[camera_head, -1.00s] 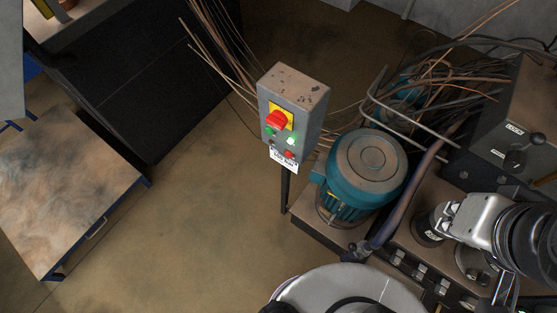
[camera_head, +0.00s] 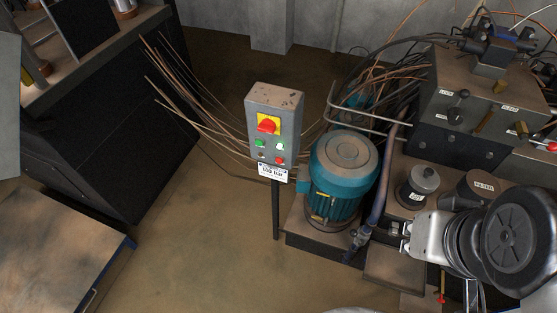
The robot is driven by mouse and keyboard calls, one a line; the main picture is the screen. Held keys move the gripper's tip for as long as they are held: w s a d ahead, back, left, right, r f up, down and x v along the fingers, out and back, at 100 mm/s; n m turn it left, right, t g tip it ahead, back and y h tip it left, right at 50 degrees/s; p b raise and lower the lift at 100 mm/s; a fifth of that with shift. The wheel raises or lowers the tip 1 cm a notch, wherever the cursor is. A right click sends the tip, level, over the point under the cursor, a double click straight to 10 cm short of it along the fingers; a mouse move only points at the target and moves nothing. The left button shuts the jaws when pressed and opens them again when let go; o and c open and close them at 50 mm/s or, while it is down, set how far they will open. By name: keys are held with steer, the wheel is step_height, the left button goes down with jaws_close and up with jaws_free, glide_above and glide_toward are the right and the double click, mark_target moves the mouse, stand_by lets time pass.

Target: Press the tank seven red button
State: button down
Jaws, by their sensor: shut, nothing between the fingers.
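A grey control box (camera_head: 273,128) stands on a thin dark post left of the blue motor. Its front has a large red switch (camera_head: 268,124) on a yellow plate, green and white buttons below it, and a small red button (camera_head: 279,160) at the lower right. A white label (camera_head: 273,173) hangs under the buttons; I cannot read it surely. My gripper (camera_head: 398,238) is at the right, pointing left, shut and empty. It is apart from the box, with the motor between them in the picture. No tank marked seven can be made out.
A blue motor (camera_head: 343,180) and a blue-grey hose (camera_head: 378,200) stand between box and arm. Loose wires (camera_head: 190,105) spread behind the box. A machine block with levers (camera_head: 470,110) is at the upper right. The floor (camera_head: 195,240) left of the post is clear.

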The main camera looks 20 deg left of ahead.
steer(key=w+a+f+m+t+y+b, duration=0.1)
steer(key=w+a+f+m+t+b, duration=0.3)
steer(key=w, duration=0.8)
steer(key=m+y+b, duration=0.2)
steer(key=m+y, duration=0.2)
steer(key=m, duration=0.3)
glide_toward(279, 160)
steer(key=w+v, duration=0.1)
steer(key=v, duration=0.5)
steer(key=s+a+f+m+t+y+b, duration=0.1)
steer(key=s+a+f+m+y+b, duration=0.1)
steer(key=a+f, duration=0.5)
step_height(279, 160, down, 3)
steer(key=shift+s+a+f+m+t, duration=0.15)
steer(key=shift+s+a+m+t, duration=0.25)
steer(key=shift+s+m, duration=0.4)
steer(key=w, duration=0.8)
steer(key=shift+w+d, duration=0.4)
steer(key=shift+w, duration=0.15)
